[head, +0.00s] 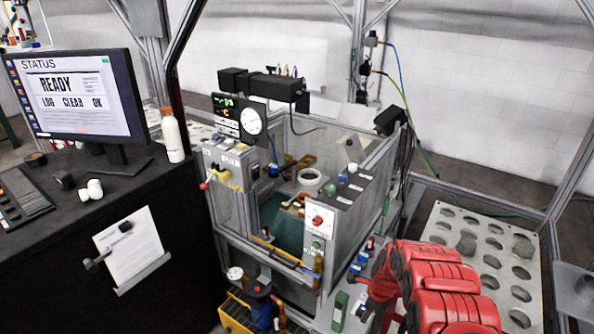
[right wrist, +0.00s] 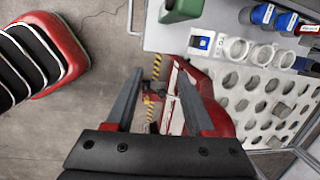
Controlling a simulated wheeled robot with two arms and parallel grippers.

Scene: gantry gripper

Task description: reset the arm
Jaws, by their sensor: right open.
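My right arm (head: 440,285), red with black bands, comes in at the lower right of the head view, beside the grey machine cell (head: 345,240). In the right wrist view my right gripper (right wrist: 158,85) is open, its two grey fingers apart. Nothing is clearly held; a red and white form shows beyond the fingers, and I cannot tell what it is. A black gantry unit (head: 265,85) sits on top of the cell. A small panel with a red button (head: 318,221) and a green one is on the cell's front. My left gripper is not in view.
A monitor (head: 75,95) on the black desk reads READY and LOG CLEAR OK. A white bottle (head: 172,135) stands beside it. A plate with round holes (head: 490,255) lies at the right. A green block (right wrist: 182,10) and blue-capped items (right wrist: 262,14) sit on the ledge.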

